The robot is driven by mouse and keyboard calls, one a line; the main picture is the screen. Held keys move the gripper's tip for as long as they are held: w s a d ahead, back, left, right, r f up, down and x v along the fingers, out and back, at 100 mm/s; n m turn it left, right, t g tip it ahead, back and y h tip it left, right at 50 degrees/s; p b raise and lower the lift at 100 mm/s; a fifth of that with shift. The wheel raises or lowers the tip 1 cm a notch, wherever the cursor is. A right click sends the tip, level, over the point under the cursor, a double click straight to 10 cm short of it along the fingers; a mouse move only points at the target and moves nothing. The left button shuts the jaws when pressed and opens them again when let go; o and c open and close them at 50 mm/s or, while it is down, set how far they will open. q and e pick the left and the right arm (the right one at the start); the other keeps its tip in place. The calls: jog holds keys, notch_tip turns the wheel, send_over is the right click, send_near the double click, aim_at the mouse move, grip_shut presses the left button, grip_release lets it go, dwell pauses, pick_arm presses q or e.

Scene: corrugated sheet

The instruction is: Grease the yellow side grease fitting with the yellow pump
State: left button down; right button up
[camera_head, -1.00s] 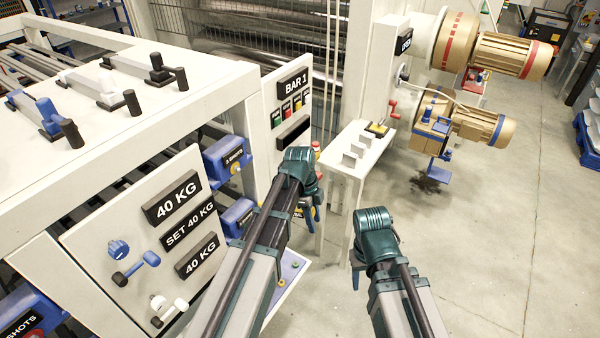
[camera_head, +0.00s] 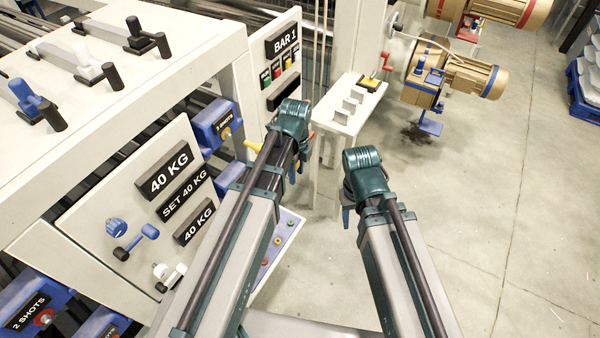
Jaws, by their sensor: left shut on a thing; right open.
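My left gripper (camera_head: 293,172) is shut on the yellow pump (camera_head: 252,145). Only small yellow parts of the pump show on the left side of my forearm; my arm hides the rest. A blue box (camera_head: 205,116) marked "3 SHOTS" sits on the machine's side, left of the pump. It bears a small yellow fitting (camera_head: 226,133). The pump's yellow end appears close to this box in the picture, but I cannot tell whether they touch. My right gripper (camera_head: 346,215) is open, pointing down over the floor; its fingers are mostly hidden.
A panel (camera_head: 165,195) with "40 KG" signs and small handles stands at left. Another blue box (camera_head: 35,312), with a red fitting, is at lower left. A low plate (camera_head: 290,222) with coloured dots lies behind my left arm. The floor (camera_head: 500,200) at right is clear.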

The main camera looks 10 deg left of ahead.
pick_arm(q)
jog(key=shift+w+a, duration=0.25)
jog(key=shift+a, duration=0.45)
jog(key=shift+w+a, duration=0.25)
jog(key=shift+a, duration=0.45)
jog(key=shift+w+a, duration=0.25)
jog(key=shift+a, duration=0.45)
jog(key=shift+w+a, duration=0.2)
jog(key=shift+a, duration=0.4)
jog(key=shift+d, duration=0.2)
jog(key=shift+s+d, duration=0.25)
jog(key=shift+d, duration=0.3)
jog(key=shift+w+a, duration=0.2)
jog(key=shift+a, duration=0.35)
dwell(2.4)
jog(key=shift+s+d, duration=0.2)
jog(key=shift+d, duration=0.35)
dwell(1.0)
